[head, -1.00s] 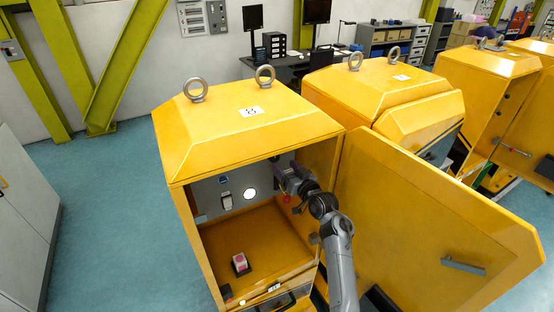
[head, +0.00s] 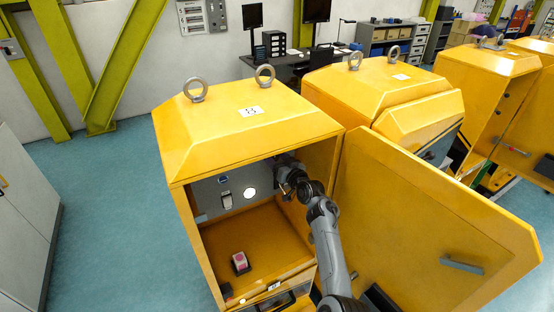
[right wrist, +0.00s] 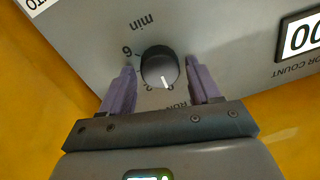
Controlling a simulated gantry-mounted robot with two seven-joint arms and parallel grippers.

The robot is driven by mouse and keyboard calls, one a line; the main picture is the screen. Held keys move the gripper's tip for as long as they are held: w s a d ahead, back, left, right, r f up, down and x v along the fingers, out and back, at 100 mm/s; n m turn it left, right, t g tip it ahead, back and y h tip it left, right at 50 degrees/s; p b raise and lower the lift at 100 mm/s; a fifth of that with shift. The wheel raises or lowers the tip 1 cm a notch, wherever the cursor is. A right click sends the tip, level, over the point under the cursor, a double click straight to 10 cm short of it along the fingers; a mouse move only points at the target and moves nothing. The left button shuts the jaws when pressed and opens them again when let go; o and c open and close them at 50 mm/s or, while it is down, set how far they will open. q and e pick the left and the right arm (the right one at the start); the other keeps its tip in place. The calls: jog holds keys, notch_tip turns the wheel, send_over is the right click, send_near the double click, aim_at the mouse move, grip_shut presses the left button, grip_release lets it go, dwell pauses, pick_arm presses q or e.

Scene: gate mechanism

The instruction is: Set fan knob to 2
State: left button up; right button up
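The fan knob (right wrist: 159,67) is a round black dial with a white pointer line, on a grey panel (right wrist: 215,30). The panel looks upside down in the right wrist view; the pointer points toward the picture's bottom, near partly hidden marks. "6" and "min" are printed above left. My right gripper (right wrist: 160,76) is open, its purple fingers on either side of the knob with gaps to both. How far its tips reach along the knob is unclear. In the head view my right gripper (head: 287,172) is inside the yellow cabinet, hiding the knob. My left gripper is not in view.
The yellow cabinet (head: 245,128) has an open door (head: 430,205) to the right of my arm. A counter display (right wrist: 300,36) sits beside the knob. A small red-and-white block (head: 240,262) sits on the cabinet floor, which is otherwise mostly clear.

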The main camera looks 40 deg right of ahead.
jog(key=c, duration=0.8)
jog(key=shift+m, duration=0.6)
jog(key=shift+m+p, duration=0.35)
jog(key=shift+m, duration=0.85)
jog(key=m, duration=0.4)
jog(key=shift+f+p, duration=0.1)
jog(key=shift+p, duration=0.3)
jog(key=shift+m, duration=0.6)
jog(key=shift+f, duration=0.1)
